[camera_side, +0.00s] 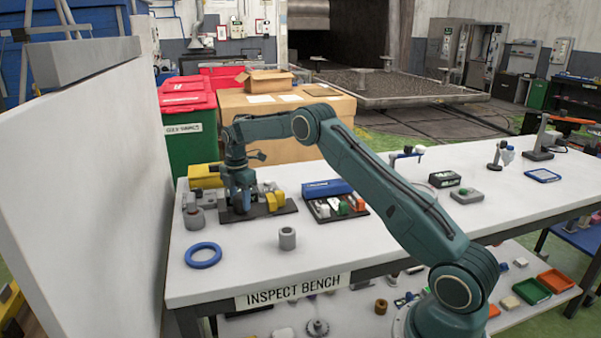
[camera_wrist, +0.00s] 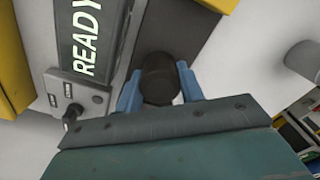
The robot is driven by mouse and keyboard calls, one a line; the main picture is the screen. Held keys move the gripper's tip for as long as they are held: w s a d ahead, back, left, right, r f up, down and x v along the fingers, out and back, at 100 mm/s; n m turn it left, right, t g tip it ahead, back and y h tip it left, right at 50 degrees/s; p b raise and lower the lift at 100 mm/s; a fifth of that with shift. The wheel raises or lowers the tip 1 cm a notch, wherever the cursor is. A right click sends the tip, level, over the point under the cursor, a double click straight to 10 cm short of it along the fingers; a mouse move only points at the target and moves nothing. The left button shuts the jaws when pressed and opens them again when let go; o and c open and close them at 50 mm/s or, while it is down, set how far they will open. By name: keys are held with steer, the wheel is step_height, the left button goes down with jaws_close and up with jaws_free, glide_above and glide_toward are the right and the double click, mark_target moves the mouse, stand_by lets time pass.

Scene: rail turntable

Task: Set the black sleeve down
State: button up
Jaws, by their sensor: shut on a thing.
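The black sleeve (camera_wrist: 159,77) is a short dark cylinder between the two blue fingers of my gripper (camera_wrist: 158,88) in the wrist view. My gripper is shut on it, with one finger on each side. In the side view my gripper (camera_side: 241,202) points down over the dark plate (camera_side: 283,210) at the left part of the bench. The dark plate also shows behind the sleeve in the wrist view (camera_wrist: 184,34). I cannot tell whether the sleeve touches the plate. The sleeve is hard to make out in the side view.
Yellow blocks (camera_side: 275,200) stand on the plate, right of my gripper. A tray of small parts with a blue box (camera_side: 327,188) is further right. A READY panel (camera_wrist: 88,42) is close by.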

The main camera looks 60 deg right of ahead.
mark_target(240, 197)
steer(key=shift+f, duration=0.1)
steer(key=o, duration=1.2)
steer(key=shift+r, duration=6.15)
